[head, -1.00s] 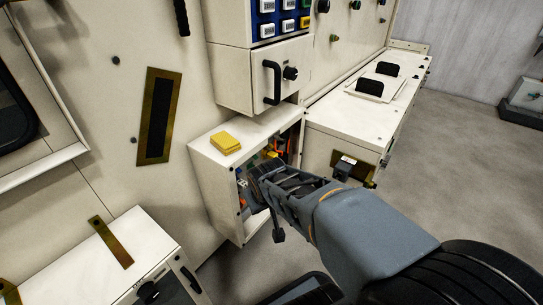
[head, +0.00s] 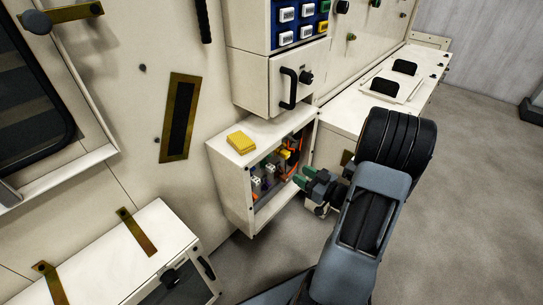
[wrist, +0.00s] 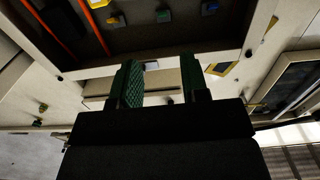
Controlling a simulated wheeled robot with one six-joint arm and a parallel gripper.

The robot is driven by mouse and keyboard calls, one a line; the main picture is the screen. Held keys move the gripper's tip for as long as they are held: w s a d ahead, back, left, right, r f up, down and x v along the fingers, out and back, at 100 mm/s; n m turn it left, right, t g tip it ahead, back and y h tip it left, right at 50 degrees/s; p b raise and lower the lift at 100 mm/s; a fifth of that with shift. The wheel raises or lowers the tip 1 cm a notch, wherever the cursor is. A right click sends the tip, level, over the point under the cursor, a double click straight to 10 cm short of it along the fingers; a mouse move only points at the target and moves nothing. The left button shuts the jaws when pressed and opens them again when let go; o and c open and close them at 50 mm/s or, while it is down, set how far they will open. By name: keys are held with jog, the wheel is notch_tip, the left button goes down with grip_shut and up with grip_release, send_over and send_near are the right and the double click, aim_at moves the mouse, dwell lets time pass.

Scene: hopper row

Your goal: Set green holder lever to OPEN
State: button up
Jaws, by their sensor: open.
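An open-fronted white box (head: 228,190) on the wall holds small coloured parts, with white and yellow pieces showing in the head view.
A yellow block (head: 241,141) lies on top of the box. A drawer unit with a black handle (head: 289,88) is above it. A long white cabinet (head: 385,90) stands to the right, and a low white unit (head: 150,250) at lower left. Orange cables (wrist: 65,35) run inside the box.

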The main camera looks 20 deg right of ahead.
aim_at(270, 156)
jog(key=b+x, duration=0.3)
jog(key=x, duration=1)
jog(key=shift+w+a+r, duration=0.1)
jog(key=shift+a+r, duration=0.1)
jog(key=shift+r, duration=0.1)
grip_shut()
